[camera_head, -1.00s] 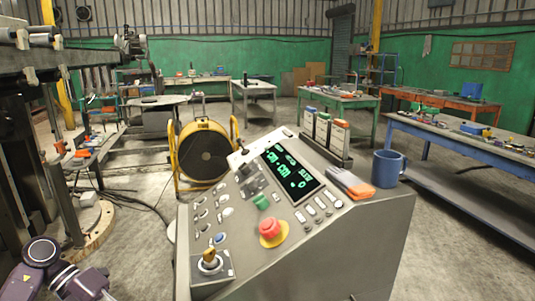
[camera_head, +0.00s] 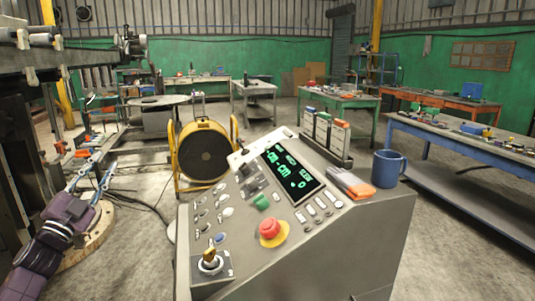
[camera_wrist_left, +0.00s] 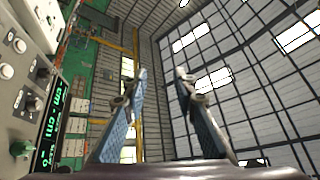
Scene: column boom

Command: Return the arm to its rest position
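My left gripper (camera_head: 98,170) is at the left of the head view, pointing up beside the grey control console (camera_head: 330,245), clear of it. Its two blue-padded fingers stand apart with nothing between them. The wrist view shows the same open fingers (camera_wrist_left: 161,72) against the roof, with part of the console (camera_wrist_left: 25,85) at the left. My purple left forearm comes up from the lower left corner. My right arm and gripper are not in view.
The console carries a red button (camera_head: 270,228), a key switch (camera_head: 210,261), a lit display (camera_head: 292,172) and a blue mug (camera_head: 388,168). A round wooden base (camera_head: 88,247) lies close to my left arm. Workbenches stand farther back.

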